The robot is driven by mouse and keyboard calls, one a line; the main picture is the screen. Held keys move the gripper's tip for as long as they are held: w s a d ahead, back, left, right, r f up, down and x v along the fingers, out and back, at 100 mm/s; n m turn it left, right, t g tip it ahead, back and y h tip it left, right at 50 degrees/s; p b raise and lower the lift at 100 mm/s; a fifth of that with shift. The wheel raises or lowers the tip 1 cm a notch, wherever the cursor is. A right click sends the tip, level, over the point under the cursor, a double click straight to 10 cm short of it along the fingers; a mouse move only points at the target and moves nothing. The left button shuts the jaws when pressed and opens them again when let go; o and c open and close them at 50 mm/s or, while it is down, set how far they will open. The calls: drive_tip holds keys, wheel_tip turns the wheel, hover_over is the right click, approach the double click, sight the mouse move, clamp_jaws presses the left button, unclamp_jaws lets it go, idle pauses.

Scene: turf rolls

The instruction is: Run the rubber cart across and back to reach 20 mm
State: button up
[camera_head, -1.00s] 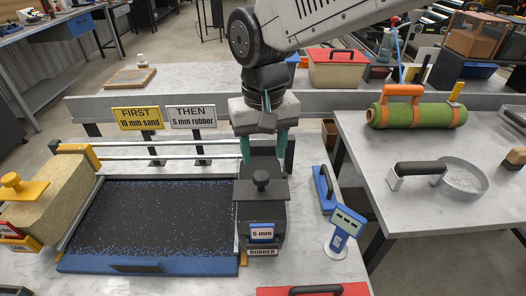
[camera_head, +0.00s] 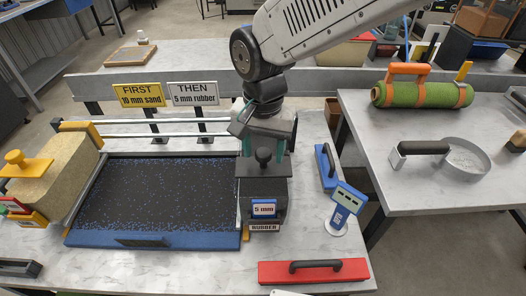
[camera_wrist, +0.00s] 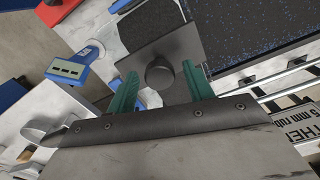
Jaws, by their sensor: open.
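The rubber cart (camera_head: 265,190), dark grey with a black knob (camera_head: 263,157) and a "5 mm" and "RUBBER" label, stands at the right end of the blue-framed tray (camera_head: 150,240). The tray's bed (camera_head: 155,195) is covered with black granules flecked blue. My gripper (camera_head: 262,145) is open, its green fingers just above and behind the cart's knob. In the wrist view the fingers (camera_wrist: 160,90) are spread, with the round knob (camera_wrist: 160,74) between them in the picture; I cannot tell whether they touch it. The sand cart (camera_head: 50,175), with a yellow knob, stands at the tray's left end.
A red tool (camera_head: 313,271) lies at the front. Signs (camera_head: 139,96) stand behind the tray. A side table holds a green roll (camera_head: 425,95) and a round pan (camera_head: 465,160).

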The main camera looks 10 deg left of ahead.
drive_tip(key=shift+f, duration=0.7)
clamp_jaws()
drive_tip(key=shift+a, duration=0.1)
